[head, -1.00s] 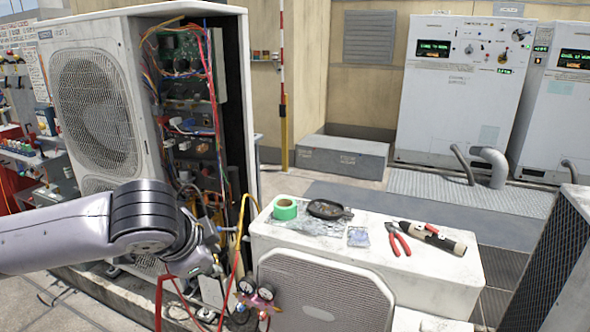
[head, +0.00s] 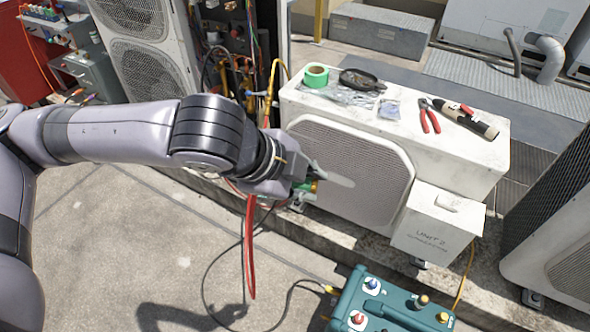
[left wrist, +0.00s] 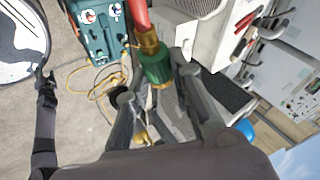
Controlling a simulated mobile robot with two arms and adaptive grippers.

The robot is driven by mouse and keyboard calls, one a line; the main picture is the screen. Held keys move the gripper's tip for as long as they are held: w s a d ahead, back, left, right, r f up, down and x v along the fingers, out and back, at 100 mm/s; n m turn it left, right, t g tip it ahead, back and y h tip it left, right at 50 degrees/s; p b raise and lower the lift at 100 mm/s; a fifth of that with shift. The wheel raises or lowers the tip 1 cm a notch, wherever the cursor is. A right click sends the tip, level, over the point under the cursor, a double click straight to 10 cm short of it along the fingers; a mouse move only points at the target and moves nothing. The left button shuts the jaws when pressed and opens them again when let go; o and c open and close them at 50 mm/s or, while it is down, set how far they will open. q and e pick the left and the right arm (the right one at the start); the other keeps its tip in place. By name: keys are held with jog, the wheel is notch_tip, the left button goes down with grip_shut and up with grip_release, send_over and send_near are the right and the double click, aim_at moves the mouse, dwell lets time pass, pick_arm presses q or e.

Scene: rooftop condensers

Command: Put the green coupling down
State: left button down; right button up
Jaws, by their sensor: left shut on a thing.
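My left gripper (head: 312,183) is in front of the low white condenser unit (head: 455,150) in the head view. It is shut on the green coupling (left wrist: 157,67), which shows between the fingers in the left wrist view. The coupling has a brass fitting and a red hose (left wrist: 138,18) on one end. In the head view only a small bit of green shows at the fingertips, and the red hose (head: 250,245) hangs below the wrist.
A teal machine (head: 385,305) stands on the ground at the lower right. A white box (head: 438,222) marked UNIT 2 is right of the gripper.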

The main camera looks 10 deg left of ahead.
aim_at(309, 188)
pick_arm(q)
jog(key=w+d+f+m+g+h, duration=0.1)
jog(key=w+d+f+m, duration=0.2)
jog(key=f, duration=0.1)
notch_tip(309, 188, up, 10)
jog(key=w+d+n+t+y, duration=0.25)
jog(key=n+y, duration=0.35)
jog(key=n, duration=0.6)
jog(key=shift+s+a+f+m+g+h, duration=0.5)
jog(key=shift+a+f+m+g+h, duration=0.9)
jog(key=shift+m, duration=1.5)
jog(key=shift+s+a+f+m+g+h, duration=0.5)
jog(key=shift+f+m+h, duration=0.55)
jog(key=shift+f+m, duration=1.45)
jog(key=shift+s+a+f+m+g+h, duration=0.6)
jog(key=shift+f+m+g+h, duration=0.6)
jog(key=shift+m, duration=2.1)
jog(key=shift+w+a, duration=0.1)
jog(key=shift+a, duration=0.05)
